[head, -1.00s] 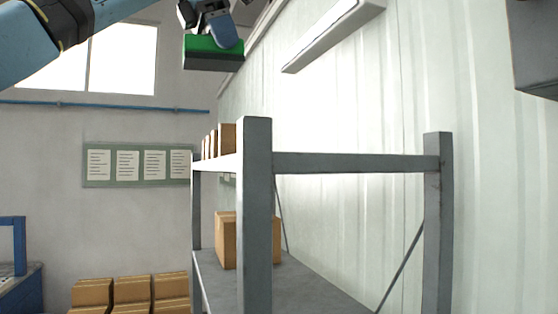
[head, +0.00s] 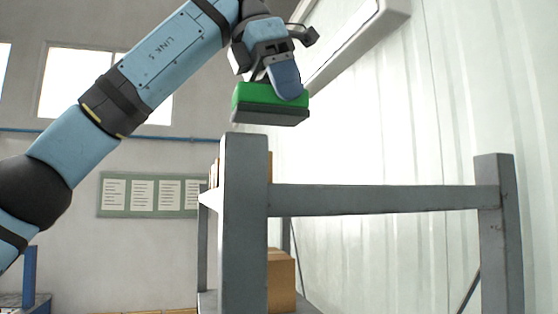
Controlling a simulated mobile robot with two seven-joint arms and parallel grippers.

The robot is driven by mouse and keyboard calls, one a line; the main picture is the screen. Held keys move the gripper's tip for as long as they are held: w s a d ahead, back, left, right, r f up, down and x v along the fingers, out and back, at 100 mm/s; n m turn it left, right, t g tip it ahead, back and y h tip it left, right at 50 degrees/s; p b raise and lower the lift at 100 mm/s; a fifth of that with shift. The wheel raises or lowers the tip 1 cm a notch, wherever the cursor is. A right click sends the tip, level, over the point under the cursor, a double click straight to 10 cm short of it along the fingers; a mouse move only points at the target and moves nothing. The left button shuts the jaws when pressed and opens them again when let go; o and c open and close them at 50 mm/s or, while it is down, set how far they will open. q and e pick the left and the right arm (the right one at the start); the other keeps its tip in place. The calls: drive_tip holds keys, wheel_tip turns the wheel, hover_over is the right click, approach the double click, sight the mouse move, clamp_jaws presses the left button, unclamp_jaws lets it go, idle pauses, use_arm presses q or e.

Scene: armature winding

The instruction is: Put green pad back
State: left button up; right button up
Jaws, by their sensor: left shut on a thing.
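The green pad (head: 262,95) is a block with a bright green top and a dark grey underside. It is in the upper middle of the head view. My left gripper (head: 284,84) is shut on the pad from above and holds it in the air. In the picture the pad appears just above the top of the shelf's near post. The finger facing me covers part of the pad's right side. My right gripper is not in view.
A grey metal shelf rack (head: 245,230) stands in front, with a crossbar (head: 385,199) running right to another post. A cardboard box (head: 281,280) sits on a lower level. A notice board (head: 150,194) hangs on the back wall. A ceiling lamp (head: 360,38) is above right.

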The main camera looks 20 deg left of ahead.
sight(274, 120)
use_arm(q)
drive_tip(key=f, duration=0.5)
drive_tip(key=shift+s+f, duration=0.2)
drive_tip(key=shift+f, duration=0.1)
wheel_tip(274, 120, down, 4)
drive_tip(key=shift+w, duration=0.15)
drive_tip(key=o, duration=0.9)
drive_tip(key=shift+d, duration=0.1)
drive_tip(key=v, duration=1.2)
